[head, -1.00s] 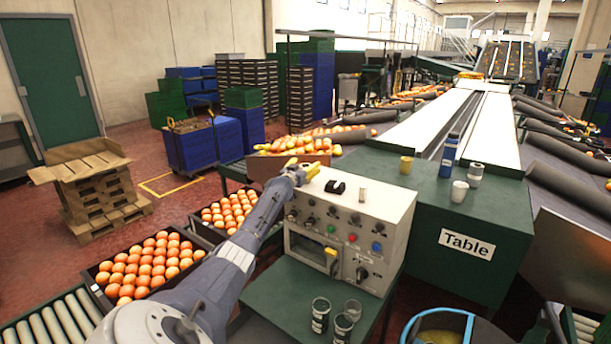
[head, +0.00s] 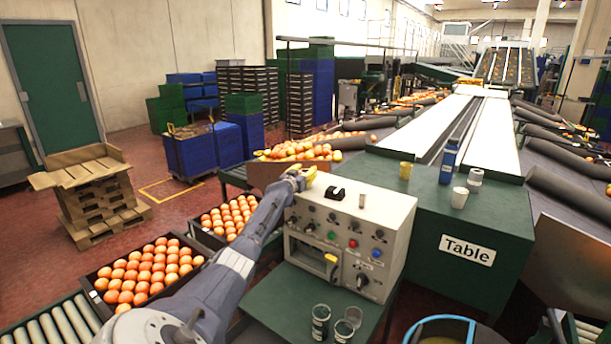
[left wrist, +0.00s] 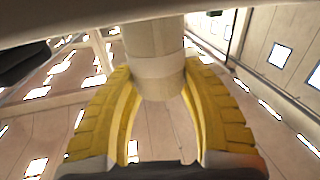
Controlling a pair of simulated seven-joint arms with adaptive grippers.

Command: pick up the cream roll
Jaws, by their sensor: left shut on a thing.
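The cream roll (left wrist: 155,65) is a pale cylinder with a darker band, seen in the left wrist view between the two yellow fingers of my left gripper (left wrist: 165,105). The fingers curve around it from both sides and are shut on it. In the head view my left gripper (head: 302,175) is at the back left corner of the grey control box, just above or beside its top. The roll cannot be made out there. My right gripper is not in view.
The control box (head: 345,235) carries a black object (head: 335,193) and a small pale cylinder (head: 362,201). A yellow cup (head: 405,170), white cup (head: 459,198) and blue bottle (head: 447,162) stand on the green table (head: 425,205).

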